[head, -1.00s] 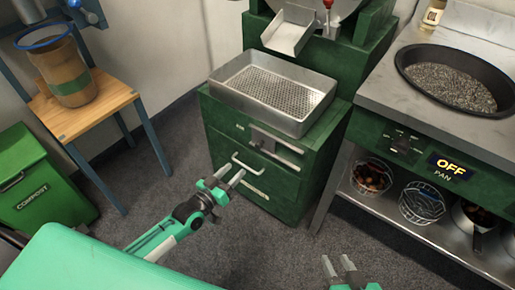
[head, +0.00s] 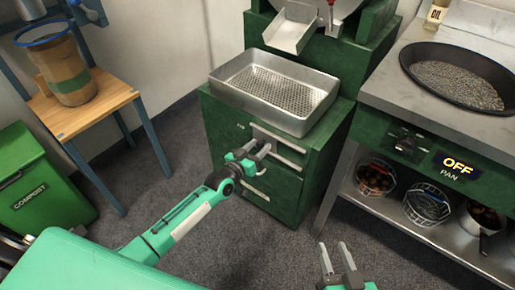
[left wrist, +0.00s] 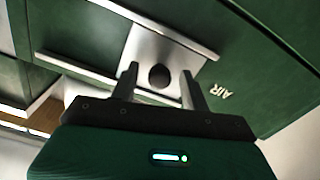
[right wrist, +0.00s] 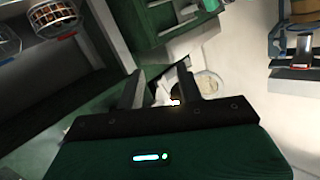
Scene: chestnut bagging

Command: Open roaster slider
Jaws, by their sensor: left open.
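The roaster slider is a pale metal plate with a dark round knob (left wrist: 159,76), set between two metal rails on the green roaster cabinet (head: 225,133). "AIR" is printed beside it in the left wrist view. My left gripper (head: 261,147) is open in front of the slider, and partly hides it in the head view. In the left wrist view its fingers (left wrist: 159,73) stand either side of the knob with gaps; I cannot tell how deep they reach. My right gripper (head: 336,257) is open and empty, low over the floor, away from the cabinet.
A perforated metal tray (head: 232,101) sits on the cabinet under a chute (head: 291,34). A steel counter (head: 381,97) with a dark pan stands at right, baskets below. A wooden stand (head: 95,113) and green compost bin (head: 38,185) are at left. Floor between is clear.

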